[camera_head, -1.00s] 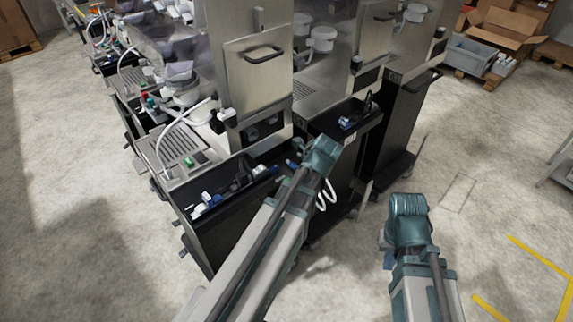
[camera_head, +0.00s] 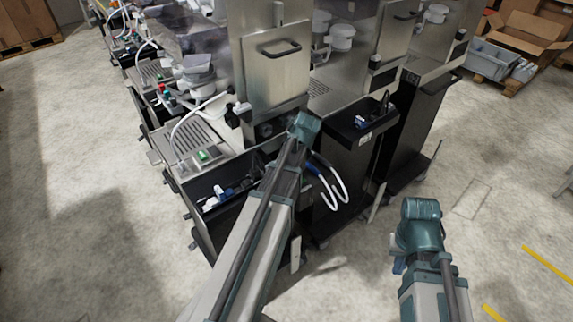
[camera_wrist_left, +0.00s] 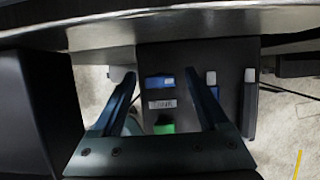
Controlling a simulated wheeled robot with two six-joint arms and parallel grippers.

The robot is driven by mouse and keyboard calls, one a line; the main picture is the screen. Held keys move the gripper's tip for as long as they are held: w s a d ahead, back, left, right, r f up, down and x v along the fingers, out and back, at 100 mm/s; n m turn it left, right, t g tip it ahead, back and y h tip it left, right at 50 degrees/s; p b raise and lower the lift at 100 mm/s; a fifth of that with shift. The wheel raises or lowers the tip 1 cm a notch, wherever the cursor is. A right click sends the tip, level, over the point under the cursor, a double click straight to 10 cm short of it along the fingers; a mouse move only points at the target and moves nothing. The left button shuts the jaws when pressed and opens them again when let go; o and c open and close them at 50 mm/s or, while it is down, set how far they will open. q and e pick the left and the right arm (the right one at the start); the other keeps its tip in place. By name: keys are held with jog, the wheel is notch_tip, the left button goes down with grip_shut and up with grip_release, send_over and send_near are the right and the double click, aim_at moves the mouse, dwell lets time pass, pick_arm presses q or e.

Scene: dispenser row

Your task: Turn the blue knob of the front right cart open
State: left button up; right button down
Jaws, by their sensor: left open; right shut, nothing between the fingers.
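The front cart (camera_head: 222,250) is a dark cabinet with a steel top. A steel housing with a door (camera_head: 272,85) stands on it. In the left wrist view my left gripper (camera_wrist_left: 160,76) is open. Between its fingers I see a dark panel with a blue part (camera_wrist_left: 160,82), a small label and a green part (camera_wrist_left: 164,126). The blue part looks like the blue knob, but I cannot tell its turn position. My right gripper (camera_head: 398,263) is shut and empty over the floor.
Another dark cart (camera_head: 345,175) stands to the right, with white hoses (camera_head: 335,190) hanging in front. More dispensers continue behind on the left. Cardboard boxes (camera_head: 530,38) are far back right.

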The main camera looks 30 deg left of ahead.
pick_arm(q)
jog(key=shift+f, duration=0.1)
grip_shut()
dwell(0.4)
jog(key=n+g, duration=0.1)
jog(key=n, duration=0.2)
jog(key=shift+w+y, duration=0.15)
jog(key=shift+y, duration=0.15)
jog(key=n+g, duration=0.1)
jog(key=n, duration=0.2)
jog(key=shift+n+g, duration=0.3)
jog(key=shift+n, duration=0.1)
jog(key=n+g, duration=0.1)
jog(key=n, duration=0.2)
jog(key=n+g+h, duration=0.1)
jog(key=n, duration=0.2)
jog(key=shift+n+h, duration=0.3)
jog(key=shift+n, duration=0.1)
